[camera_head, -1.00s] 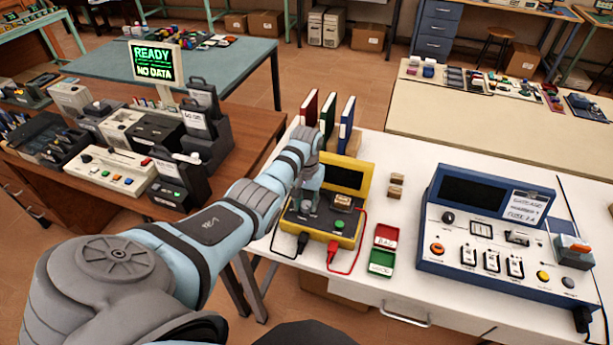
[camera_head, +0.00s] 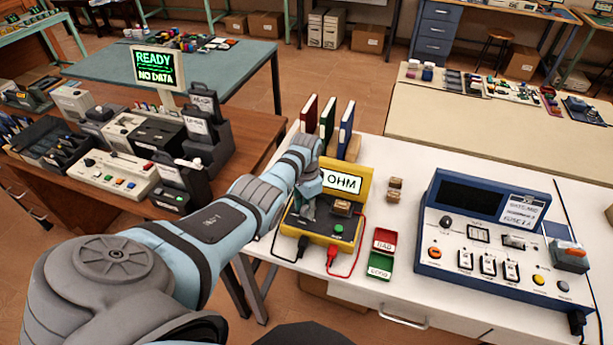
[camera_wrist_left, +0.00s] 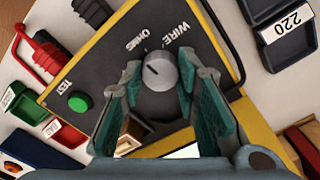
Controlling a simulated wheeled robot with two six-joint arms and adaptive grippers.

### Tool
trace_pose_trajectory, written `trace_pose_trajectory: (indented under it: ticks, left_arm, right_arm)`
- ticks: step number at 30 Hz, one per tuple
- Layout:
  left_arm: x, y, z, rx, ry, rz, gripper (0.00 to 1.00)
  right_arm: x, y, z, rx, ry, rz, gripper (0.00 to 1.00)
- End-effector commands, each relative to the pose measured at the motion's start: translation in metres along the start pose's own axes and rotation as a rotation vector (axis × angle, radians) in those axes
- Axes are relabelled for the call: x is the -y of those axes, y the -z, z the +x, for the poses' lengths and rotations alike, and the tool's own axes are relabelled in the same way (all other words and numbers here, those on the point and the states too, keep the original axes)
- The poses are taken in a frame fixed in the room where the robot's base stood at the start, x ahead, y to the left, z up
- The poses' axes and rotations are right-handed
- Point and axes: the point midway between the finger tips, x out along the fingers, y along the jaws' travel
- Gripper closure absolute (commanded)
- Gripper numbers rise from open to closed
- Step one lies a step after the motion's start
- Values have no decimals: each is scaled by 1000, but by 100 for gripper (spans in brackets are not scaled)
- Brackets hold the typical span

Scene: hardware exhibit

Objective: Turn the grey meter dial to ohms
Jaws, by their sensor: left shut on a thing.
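The yellow meter (camera_head: 318,241) stands on the white table, and its raised screen (camera_head: 342,182) reads "OHM". My left gripper (camera_wrist_left: 158,75) is shut on the dial, one finger on each side. In the head view my left gripper (camera_head: 309,208) hides the dial. My right gripper is not in view.
A green TEST button (camera_wrist_left: 79,101) and a small wooden-sided block (camera_head: 342,208) are on the meter. Black and red leads plug into its front. Red (camera_head: 384,240) and green (camera_head: 380,265) trays and a blue console (camera_head: 500,245) stand to the right. Three upright binders (camera_head: 327,120) stand behind.

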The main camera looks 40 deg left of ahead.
Motion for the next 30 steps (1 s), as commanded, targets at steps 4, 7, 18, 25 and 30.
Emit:
trace_pose_trajectory:
  ticks: [4, 7, 18, 25, 30]
  left_arm:
    - [1, 1, -1, -2, 3, 64, 99]
    - [1, 1, -1, -2, 3, 94, 99]
    - [1, 1, -1, -3, 3, 122, 99]
    - [1, 1, -1, -3, 3, 121, 60]
    - [1, 1, 0, -2, 2, 120, 51]
  right_arm:
    - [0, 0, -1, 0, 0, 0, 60]
    - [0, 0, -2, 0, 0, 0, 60]
    - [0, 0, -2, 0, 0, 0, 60]
    - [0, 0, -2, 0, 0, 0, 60]
    - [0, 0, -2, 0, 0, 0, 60]
